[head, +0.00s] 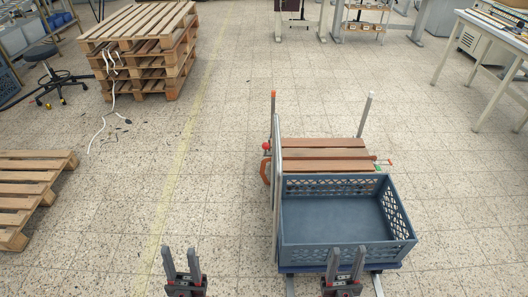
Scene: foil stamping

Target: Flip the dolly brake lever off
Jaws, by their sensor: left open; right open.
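The dolly (325,146) stands right of centre in the head view, with wooden slats, upright posts and a blue crate (398,222) on its near end. On its left side are a red knob (267,146) and a curved orange-brown part (265,172). On its right side a thin bar with a red end (391,161) sticks out, with a green spot below. I cannot tell which of these is the brake lever. My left gripper (183,264) is open and empty, left of the dolly over the floor. My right gripper (345,264) is open in front of the crate's near wall.
A stack of pallets (140,45) stands at back left, with white cables hanging down and debris on the floor beside it. Another pallet (32,190) lies at the left. A stool (48,70) and a white table (480,35) stand farther back.

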